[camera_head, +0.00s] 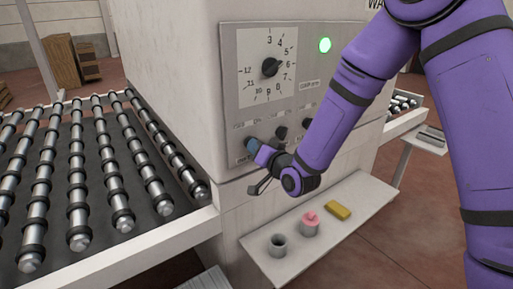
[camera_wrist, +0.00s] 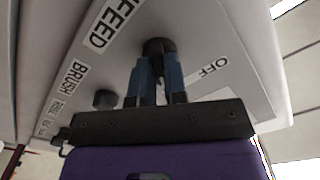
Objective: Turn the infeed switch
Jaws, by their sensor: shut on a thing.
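The infeed switch (camera_wrist: 158,46) is a black knob on the light panel in the wrist view, beside a label of which "FEED" (camera_wrist: 101,25) shows. An "OFF" label (camera_wrist: 207,69) is on its other side. My gripper (camera_wrist: 157,72) has its two blue fingers on either side of the knob, shut on it. In the head view my gripper (camera_head: 251,147) is at the lower left of the control panel (camera_head: 232,70) and hides the switch. The knob's pointing direction cannot be told.
Another black knob (camera_wrist: 104,99) sits near the "BRUSH" label, and a knob (camera_head: 281,133) shows right of my gripper. A dial (camera_head: 269,67) and lit green lamp (camera_head: 325,45) are above. A shelf (camera_head: 345,212) with small items is below; a roller conveyor (camera_head: 100,262) is left.

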